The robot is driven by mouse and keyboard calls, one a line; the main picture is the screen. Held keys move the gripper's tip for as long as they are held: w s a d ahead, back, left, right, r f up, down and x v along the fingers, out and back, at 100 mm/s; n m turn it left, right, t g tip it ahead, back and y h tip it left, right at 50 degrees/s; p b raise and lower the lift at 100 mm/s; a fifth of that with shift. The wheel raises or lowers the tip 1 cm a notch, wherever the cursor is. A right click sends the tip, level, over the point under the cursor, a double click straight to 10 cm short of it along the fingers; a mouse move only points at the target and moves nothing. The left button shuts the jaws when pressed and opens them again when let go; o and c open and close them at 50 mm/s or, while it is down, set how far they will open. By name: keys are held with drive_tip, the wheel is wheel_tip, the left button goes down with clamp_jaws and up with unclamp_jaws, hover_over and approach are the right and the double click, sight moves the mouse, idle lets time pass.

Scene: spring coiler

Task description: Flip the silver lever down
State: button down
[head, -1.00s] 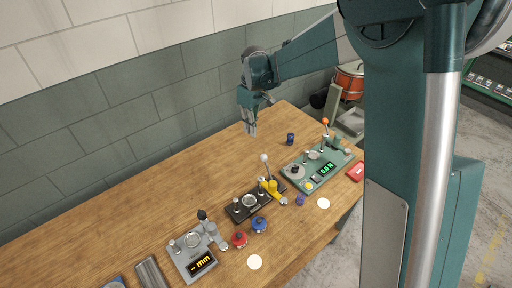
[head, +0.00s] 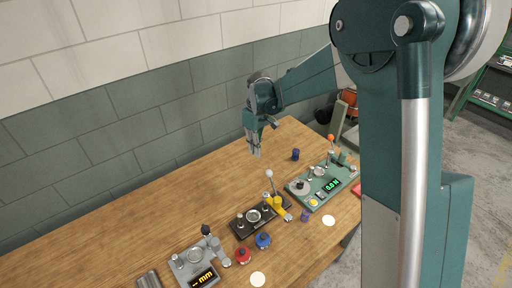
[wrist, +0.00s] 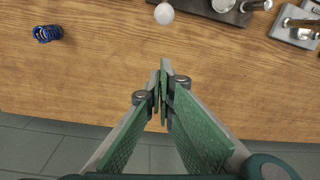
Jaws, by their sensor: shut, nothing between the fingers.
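A lever with a pale silver ball knob (head: 269,174) stands up from the black base (head: 247,228) in the middle of the bench. The same pale ball (wrist: 164,14) shows at the top edge of the wrist view, beside the dark base (wrist: 228,10). My gripper (head: 254,153) points down over the bench, behind the black base and apart from the lever. In the wrist view its closed fingertips (wrist: 162,84) are over bare wood, below the ball in the picture, with nothing between them.
A green device (head: 322,186) with an orange-knobbed lever (head: 331,138) stands to the right. A grey device (head: 190,264) with a black-knobbed lever stands to the left. Red (head: 243,256) and blue (head: 263,240) knobs sit in front. A blue spring (wrist: 47,33) lies left in the wrist view.

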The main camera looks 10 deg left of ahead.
wheel_tip(320, 180, down, 6)
drive_tip(key=s+d, duration=0.2)
drive_tip(key=shift+s+d+p, duration=0.2)
drive_tip(key=shift+d+p, duration=0.2)
idle(0.4)
drive_tip(key=shift+s+d+r, duration=0.1)
drive_tip(key=shift+r, duration=0.05)
idle(0.3)
